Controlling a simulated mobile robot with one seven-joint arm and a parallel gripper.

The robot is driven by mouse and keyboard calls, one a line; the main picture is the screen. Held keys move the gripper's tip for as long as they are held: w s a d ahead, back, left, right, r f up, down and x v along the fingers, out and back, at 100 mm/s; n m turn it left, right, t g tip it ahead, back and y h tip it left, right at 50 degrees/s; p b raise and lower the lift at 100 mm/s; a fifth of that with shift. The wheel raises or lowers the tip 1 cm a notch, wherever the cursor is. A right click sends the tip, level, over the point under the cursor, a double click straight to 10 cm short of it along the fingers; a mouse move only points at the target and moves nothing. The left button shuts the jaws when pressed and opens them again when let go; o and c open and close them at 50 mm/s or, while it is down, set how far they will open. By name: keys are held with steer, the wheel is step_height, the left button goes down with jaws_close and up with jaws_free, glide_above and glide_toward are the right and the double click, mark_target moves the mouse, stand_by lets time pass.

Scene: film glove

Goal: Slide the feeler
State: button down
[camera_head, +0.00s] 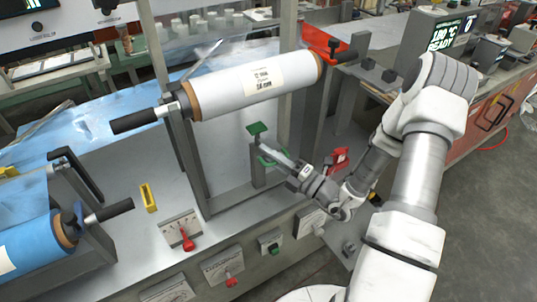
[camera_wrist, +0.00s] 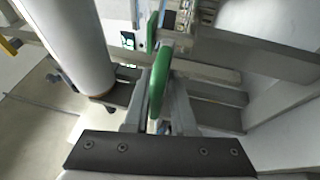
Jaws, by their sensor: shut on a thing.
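The feeler appears to be the green-tipped fixture on a grey post (camera_head: 258,172), which stands on the machine bed below the white roll. A green pad (camera_head: 257,128) tops it. My gripper (camera_head: 272,156) reaches in from the right, with its fingers at a green part just below the pad. In the wrist view, my gripper (camera_wrist: 159,100) is shut on an upright green handle (camera_wrist: 160,80). The fingers hide part of the handle, and its lower attachment is hard to make out.
A white film roll (camera_head: 225,88) spans above the fixture, close to the fingers; it also shows in the wrist view (camera_wrist: 75,45). A metal frame post (camera_head: 187,150) stands left. A blue roll (camera_head: 25,240), a yellow block (camera_head: 148,197) and a red-handled lever (camera_head: 187,240) lie further left.

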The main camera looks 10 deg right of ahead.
steer(key=shift+r, duration=0.15)
step_height(320, 180, up, 9)
steer(key=p, duration=0.9)
steer(key=c, duration=0.9)
jaws_free()
steer(key=shift+d, duration=0.1)
steer(key=b+v, duration=0.1)
steer(key=v, duration=1.6)
steer(key=shift+s, duration=0.15)
